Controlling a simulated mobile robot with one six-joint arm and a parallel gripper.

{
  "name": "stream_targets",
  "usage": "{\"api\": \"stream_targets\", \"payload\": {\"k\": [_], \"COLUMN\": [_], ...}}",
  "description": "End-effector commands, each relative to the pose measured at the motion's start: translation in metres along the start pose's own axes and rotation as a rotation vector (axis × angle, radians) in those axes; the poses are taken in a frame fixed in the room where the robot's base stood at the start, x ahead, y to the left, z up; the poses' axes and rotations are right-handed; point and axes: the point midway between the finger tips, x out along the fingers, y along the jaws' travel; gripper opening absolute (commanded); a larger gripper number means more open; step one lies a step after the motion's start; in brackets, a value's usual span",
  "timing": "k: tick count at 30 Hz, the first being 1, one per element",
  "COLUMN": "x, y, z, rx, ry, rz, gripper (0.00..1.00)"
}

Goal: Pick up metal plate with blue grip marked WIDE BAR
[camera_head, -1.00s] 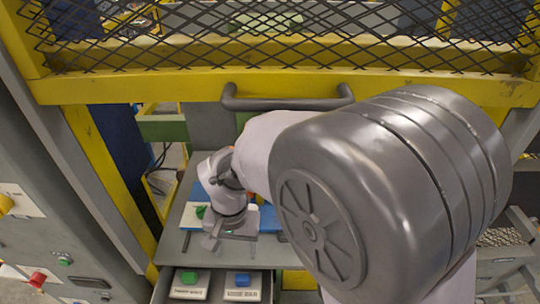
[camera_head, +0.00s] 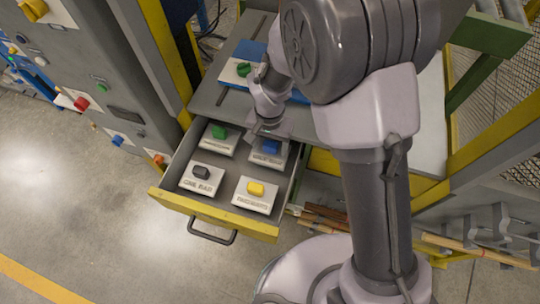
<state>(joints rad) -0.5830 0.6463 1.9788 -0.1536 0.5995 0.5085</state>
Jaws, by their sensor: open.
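A metal plate with a blue grip (camera_head: 265,158) lies at the back right of the open drawer (camera_head: 170,199). Its label is partly hidden and too small to read surely. My gripper (camera_head: 268,137) hangs pointing down just above this plate, at its back edge, and covers part of it. It is open and I see nothing held in it. I cannot tell whether the fingers touch the blue grip.
In the same drawer lie plates with a green grip (camera_head: 220,133), a dark grip (camera_head: 202,172) and a yellow grip (camera_head: 256,189). A green-gripped plate (camera_head: 237,74) is on the grey table (camera_head: 216,98) behind. A cabinet (camera_head: 90,65) with buttons stands left.

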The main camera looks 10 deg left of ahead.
Motion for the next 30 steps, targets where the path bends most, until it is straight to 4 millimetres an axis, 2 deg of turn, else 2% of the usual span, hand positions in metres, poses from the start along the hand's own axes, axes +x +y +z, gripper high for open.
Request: {"api": "stream_targets", "payload": {"k": [1,7,17,30], "x": [0.0110,0.0093,0.0090,0.0064], "y": [0.0001,0.0000,0.0000,-0.0003], "z": [0.0001,0.0000,0.0000,-0.0004], "rx": [0.000,0.000,0.000,0.000], "ry": [0.000,0.000,0.000,0.002], "rz": [0.000,-0.001,-0.001,-0.001], "gripper": [0.65,0.65,0.01,0.00]}}
